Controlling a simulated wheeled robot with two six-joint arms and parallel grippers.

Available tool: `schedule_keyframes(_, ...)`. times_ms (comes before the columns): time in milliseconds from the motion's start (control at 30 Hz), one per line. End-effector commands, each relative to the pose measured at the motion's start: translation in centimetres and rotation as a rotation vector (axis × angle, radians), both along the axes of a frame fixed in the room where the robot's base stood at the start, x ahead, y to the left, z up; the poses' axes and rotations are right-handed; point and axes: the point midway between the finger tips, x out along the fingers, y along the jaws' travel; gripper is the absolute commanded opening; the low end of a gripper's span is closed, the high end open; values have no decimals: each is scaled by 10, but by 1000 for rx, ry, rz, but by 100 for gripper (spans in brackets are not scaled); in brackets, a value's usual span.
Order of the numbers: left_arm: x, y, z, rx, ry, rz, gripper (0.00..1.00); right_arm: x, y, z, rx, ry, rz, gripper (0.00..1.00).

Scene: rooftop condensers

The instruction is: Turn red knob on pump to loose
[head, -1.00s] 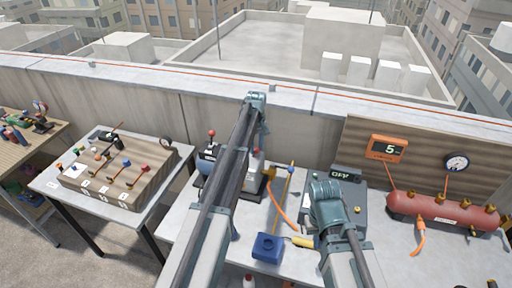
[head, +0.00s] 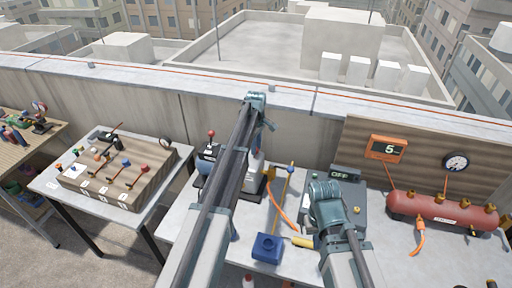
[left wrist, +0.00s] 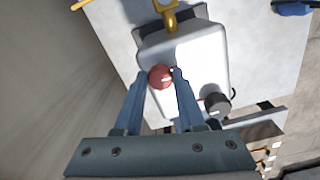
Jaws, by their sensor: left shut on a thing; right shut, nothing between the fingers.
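The pump (left wrist: 195,55) has a pale body and shows from above in the left wrist view. Its red knob (left wrist: 160,77) sits between the fingertips of my left gripper (left wrist: 160,72), which is shut on it. A small dark mark shows beside the knob. My left gripper (head: 266,124) shows at the far end of that arm. My right gripper (head: 322,190) is shut and empty above the bench, its fingertips mostly hidden.
A blue block (head: 267,248) with a yellow rod stands at the bench front. A grey box with an OFF display (head: 345,174) is beside my right arm. A red tank (head: 440,212) and gauge (head: 456,162) stand right. A valve board (head: 115,165) sits on the left table.

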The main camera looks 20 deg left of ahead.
Motion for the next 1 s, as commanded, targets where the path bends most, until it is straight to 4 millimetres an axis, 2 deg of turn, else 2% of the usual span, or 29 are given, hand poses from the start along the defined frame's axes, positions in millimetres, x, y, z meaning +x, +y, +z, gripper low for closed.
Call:
schedule_keyframes(300,0,0,0,0,0,4,0,0,0,0,0,0,0,0)
schedule_keyframes(333,0,0,0,0,0,4,40,0,0,0,0,0,0,0)
schedule_keyframes(500,0,0,0,0,0,3,69,0,0,0,0,0,0,0)
schedule_keyframes(833,0,0,1,0,0,2,69,0,0,1,0,0,0,0)
schedule_keyframes(1000,0,0,9,0,0,2,69,0,0,9,0,0,0,0)
